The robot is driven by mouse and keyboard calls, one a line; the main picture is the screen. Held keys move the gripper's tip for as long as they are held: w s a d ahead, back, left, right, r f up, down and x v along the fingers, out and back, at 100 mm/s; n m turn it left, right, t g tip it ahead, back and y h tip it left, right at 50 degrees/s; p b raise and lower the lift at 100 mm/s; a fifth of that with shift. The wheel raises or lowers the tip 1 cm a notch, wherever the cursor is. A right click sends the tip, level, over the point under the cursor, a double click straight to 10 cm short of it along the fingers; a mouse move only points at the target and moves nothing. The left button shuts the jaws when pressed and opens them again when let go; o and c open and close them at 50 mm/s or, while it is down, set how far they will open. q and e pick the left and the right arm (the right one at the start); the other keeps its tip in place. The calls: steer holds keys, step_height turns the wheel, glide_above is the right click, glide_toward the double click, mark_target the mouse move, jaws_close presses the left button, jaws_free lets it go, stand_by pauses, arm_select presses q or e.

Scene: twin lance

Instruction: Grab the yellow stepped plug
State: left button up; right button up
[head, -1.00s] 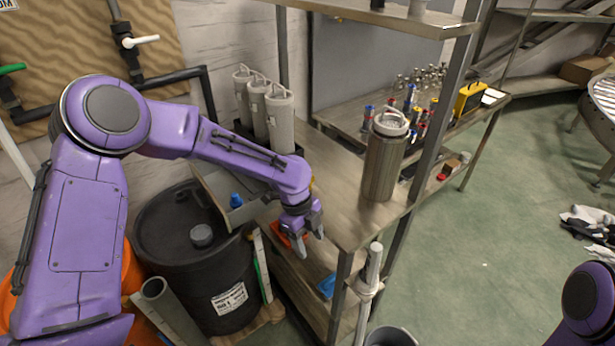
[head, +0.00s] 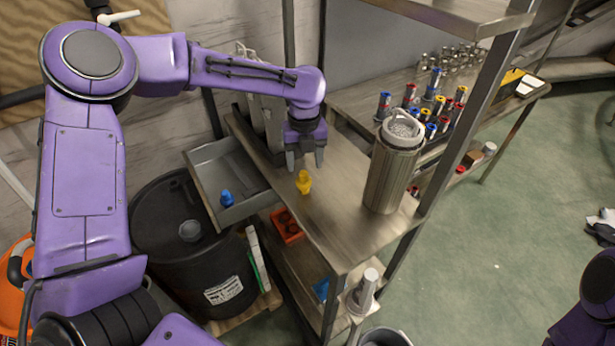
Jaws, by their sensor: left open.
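The yellow stepped plug (head: 304,182) stands upright on the metal shelf top (head: 345,222), near its left edge. My left gripper (head: 305,163) is open and empty, pointing down. In the picture its fingertips are just above and behind the plug, one on each side of it; I cannot tell the exact gap in depth. The plug is in full view. Of my right arm only a purple part shows at the lower right edge; its gripper is out of view.
A tall metal canister (head: 392,170) stands right of the plug. A grey tray (head: 215,165) with a blue plug (head: 226,198) is at the left. White cylinders stand behind my arm. An upright shelf post (head: 455,140) is at the right. The front shelf top is clear.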

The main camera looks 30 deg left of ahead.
mark_target(303, 172)
arm_select(q)
steer(key=f+p, duration=0.1)
steer(key=f, duration=0.5)
steer(key=shift+a+f+p, duration=0.2)
steer(key=shift+f+p, duration=0.2)
steer(key=shift+s+r, duration=0.1)
steer(key=c, duration=0.8)
